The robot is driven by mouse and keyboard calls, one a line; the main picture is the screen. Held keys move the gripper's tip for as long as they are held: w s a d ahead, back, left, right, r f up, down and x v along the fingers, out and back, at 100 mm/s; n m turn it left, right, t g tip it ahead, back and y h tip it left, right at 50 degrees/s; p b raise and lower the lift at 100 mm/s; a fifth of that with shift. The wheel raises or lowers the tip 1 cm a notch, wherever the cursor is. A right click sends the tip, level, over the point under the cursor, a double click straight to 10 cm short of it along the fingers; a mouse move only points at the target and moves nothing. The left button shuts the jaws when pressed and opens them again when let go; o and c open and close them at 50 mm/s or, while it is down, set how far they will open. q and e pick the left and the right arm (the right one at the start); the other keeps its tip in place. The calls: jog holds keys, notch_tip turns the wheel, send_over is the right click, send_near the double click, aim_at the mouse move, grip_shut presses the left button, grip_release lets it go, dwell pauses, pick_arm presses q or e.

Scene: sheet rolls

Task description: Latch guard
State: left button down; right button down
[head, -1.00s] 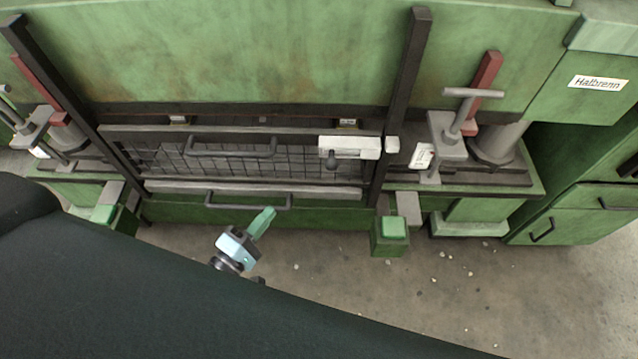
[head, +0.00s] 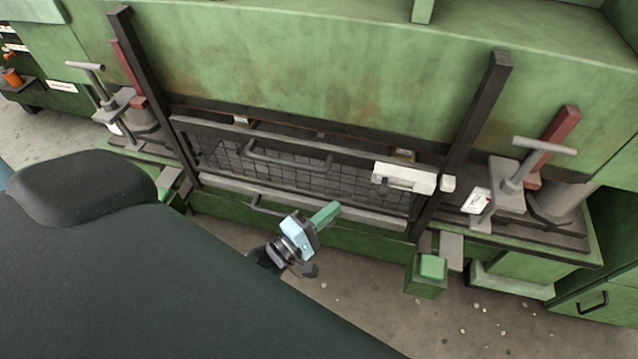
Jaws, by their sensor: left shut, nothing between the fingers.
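The guard (head: 300,205) is a dark mesh panel with grey rails, set between two dark upright posts on the green machine. A dark bar handle (head: 290,165) runs along its upper part, and a lower handle (head: 268,208) sits below the mesh. A white latch (head: 404,178) with a dark knob is at the guard's upper right, beside a small white block (head: 448,183) on the right post. My left gripper (head: 330,212) has green fingers, shut and empty. It appears in front of the guard's lower rail, partly over the lower handle. My right gripper is not in view.
Clamps with T-handles flank the posts, one at right (head: 510,185) and one at left (head: 110,100). The concrete floor in front is open, with scattered pale bits.

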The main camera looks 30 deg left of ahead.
pick_arm(q)
jog(key=w+d+r, duration=0.1)
jog(key=w+d, duration=0.3)
jog(key=w, duration=0.2)
jog(key=shift+d+r+p, duration=0.15)
jog(key=shift+d+p, duration=0.15)
jog(key=shift+d, duration=0.1)
jog(key=shift+w+d, duration=0.1)
jog(key=d, duration=0.2)
jog(key=w+d, duration=0.1)
jog(key=d, duration=0.1)
jog(key=shift+d+b, duration=0.1)
jog(key=shift+b, duration=0.2)
jog(key=shift+w, duration=0.1)
